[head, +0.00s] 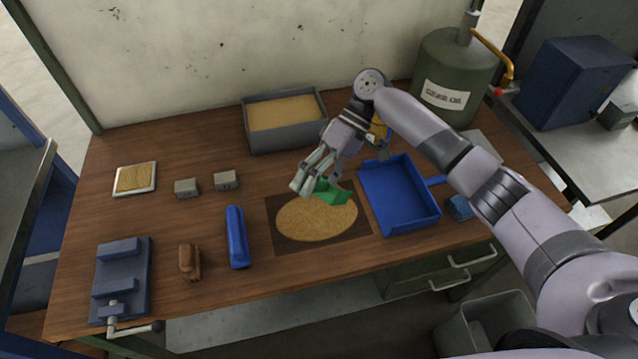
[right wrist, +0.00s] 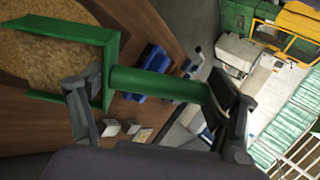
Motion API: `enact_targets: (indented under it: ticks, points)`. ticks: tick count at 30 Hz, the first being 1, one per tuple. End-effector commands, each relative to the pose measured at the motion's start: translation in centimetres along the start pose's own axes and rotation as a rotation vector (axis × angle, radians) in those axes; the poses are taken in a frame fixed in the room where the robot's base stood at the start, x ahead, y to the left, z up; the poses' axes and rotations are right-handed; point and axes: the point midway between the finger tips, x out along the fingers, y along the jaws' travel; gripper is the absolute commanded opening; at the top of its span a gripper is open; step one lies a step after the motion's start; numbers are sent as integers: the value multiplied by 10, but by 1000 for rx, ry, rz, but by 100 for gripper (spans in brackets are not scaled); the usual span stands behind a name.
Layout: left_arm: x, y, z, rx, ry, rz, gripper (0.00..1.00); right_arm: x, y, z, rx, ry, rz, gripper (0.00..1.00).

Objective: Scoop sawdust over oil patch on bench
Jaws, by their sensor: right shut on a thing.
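My right gripper (head: 312,182) is shut on a green scoop (head: 331,191), low over the bench. In the right wrist view its fingers (right wrist: 155,110) are on the scoop's round handle (right wrist: 155,83). A round layer of sawdust (head: 315,221) lies on the dark oil patch (head: 288,243); dark corners show around it. The scoop is at the layer's upper edge; whether it touches cannot be told. In the right wrist view sawdust (right wrist: 45,60) shows beside and behind the scoop; whether the scoop holds any is unclear. A grey bin of sawdust (head: 284,114) stands behind. My left gripper is not in view.
A blue dustpan (head: 398,196) lies right of the patch, and a blue bar-shaped tool (head: 236,238) lies left. A vise (head: 121,281), a brown object (head: 190,261), grey blocks (head: 226,180) and a small tray (head: 135,179) are farther left. A green drum (head: 452,75) stands behind right.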

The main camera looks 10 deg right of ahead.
Motion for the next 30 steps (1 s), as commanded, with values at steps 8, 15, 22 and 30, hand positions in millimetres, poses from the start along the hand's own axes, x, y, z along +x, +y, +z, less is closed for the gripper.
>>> enact_targets:
  ticks: [8, 15, 22, 30]
  points:
    - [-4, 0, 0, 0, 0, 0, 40, 8, -9, -8, 0, -1, -1, 46]
    - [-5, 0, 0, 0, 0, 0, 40, 13, -12, -12, 1, 0, 0, 46]
    - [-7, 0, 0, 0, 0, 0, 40, 17, -16, -15, -1, 0, 0, 46]
    - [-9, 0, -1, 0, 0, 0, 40, 25, -24, -22, -1, -1, -1, 46]
